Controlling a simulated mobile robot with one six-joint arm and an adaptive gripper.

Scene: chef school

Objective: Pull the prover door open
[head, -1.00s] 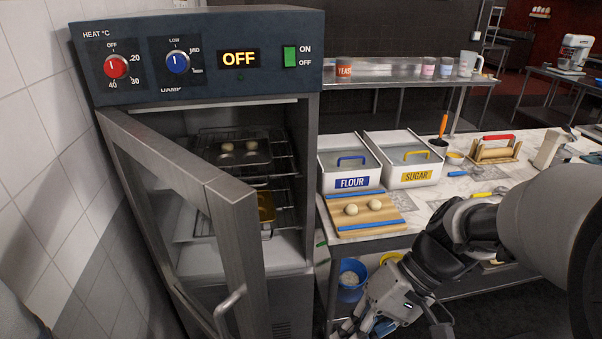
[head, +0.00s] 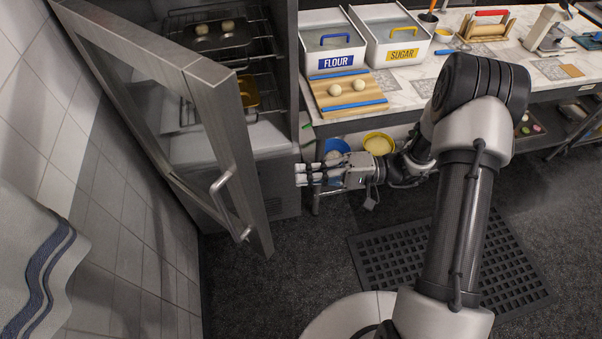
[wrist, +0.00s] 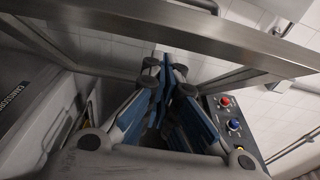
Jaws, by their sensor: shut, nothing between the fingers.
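The prover door (head: 222,122), a metal frame with a glass pane, stands partly open, hinged on the left with its free edge swung toward me. Its bar handle (head: 222,196) is on the outer face near the free edge. My gripper (head: 299,173) is shut and empty, to the right of the door's free edge and in front of the prover's lower right side. It points left, apart from the handle. In the wrist view my closed blue-padded fingers (wrist: 170,80) show below a metal frame bar (wrist: 180,35). The prover's knobs (wrist: 233,125) show to their right.
Trays with dough balls (head: 205,33) sit on racks inside the prover. Flour (head: 332,62) and sugar bins stand on the counter right of it, with a blue bucket (head: 337,148) below. A tiled wall and striped towel (head: 40,265) are at left. A rubber mat lies on the floor.

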